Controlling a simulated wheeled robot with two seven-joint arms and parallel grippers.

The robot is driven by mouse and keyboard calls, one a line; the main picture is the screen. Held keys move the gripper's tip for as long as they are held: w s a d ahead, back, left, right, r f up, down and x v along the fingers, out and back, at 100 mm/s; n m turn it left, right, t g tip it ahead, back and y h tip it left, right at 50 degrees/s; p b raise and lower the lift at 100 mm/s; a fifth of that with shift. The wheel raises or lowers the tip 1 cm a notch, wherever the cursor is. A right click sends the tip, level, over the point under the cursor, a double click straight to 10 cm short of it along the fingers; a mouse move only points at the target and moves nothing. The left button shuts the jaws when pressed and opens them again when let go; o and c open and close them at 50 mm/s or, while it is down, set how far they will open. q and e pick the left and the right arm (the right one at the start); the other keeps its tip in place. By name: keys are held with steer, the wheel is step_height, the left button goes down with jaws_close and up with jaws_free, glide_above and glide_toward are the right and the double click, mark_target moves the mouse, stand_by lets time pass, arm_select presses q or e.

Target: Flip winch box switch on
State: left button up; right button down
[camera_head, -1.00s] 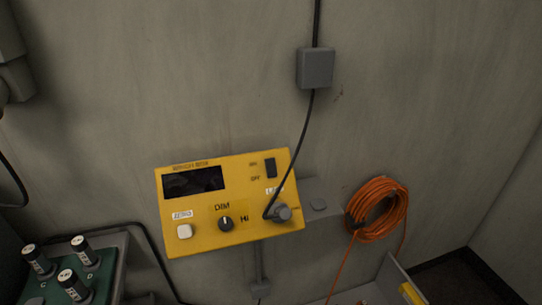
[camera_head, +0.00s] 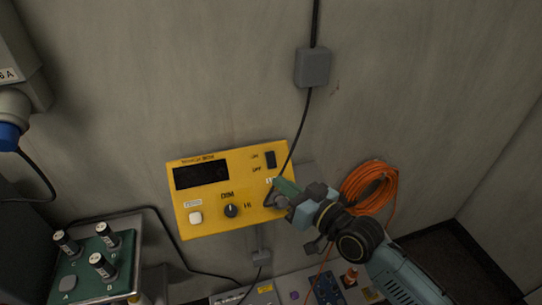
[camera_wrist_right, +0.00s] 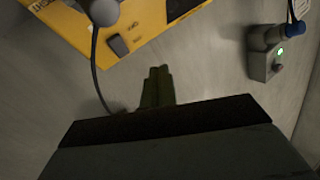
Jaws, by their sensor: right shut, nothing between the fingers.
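The yellow winch box (camera_head: 240,212) is on the grey wall in the middle of the head view, its display (camera_head: 200,174) dark. Its black rocker switch (camera_head: 270,159) is at the upper right, beside ON and OFF lettering. Which way it is tipped is too small to tell. The switch also shows in the right wrist view (camera_wrist_right: 118,46). My right gripper (camera_head: 279,186) is shut and empty, below and a little right of the switch, overlapping the box's lower right corner. Its closed fingertips (camera_wrist_right: 158,72) show apart from the switch in the wrist view. My left gripper is not in view.
A black cable hangs from a grey junction box (camera_head: 312,67) to the box's lower right, close to my gripper. An orange cable coil (camera_head: 352,182) hangs at right. A green panel with several knobs (camera_head: 85,270) stands lower left. The wall above is mostly clear.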

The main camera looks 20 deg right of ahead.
steer(key=shift+w+d+r+m+t, duration=0.2)
steer(key=shift+w+d+r+t, duration=0.2)
steer(key=shift+w+r, duration=0.2)
steer(key=shift+w+d+r+m+t, duration=0.2)
steer(key=shift+w+d+r+t, duration=0.15)
steer(key=shift+w+r+t, duration=0.15)
steer(key=shift+s, duration=0.1)
steer(key=b, duration=0.7)
glide_toward(266, 155)
steer(key=w+a, duration=0.1)
steer(key=w+a+r, duration=0.1)
steer(key=w, duration=0.1)
steer(key=shift+w+a+r, duration=0.1)
steer(key=shift+a+r, duration=0.1)
steer(key=shift+w+f+b, duration=0.2)
steer(key=shift+w+b, duration=0.4)
steer(key=shift+w+f+b, duration=0.2)
steer(key=shift+w+b, duration=0.05)
steer(key=shift+b, duration=0.05)
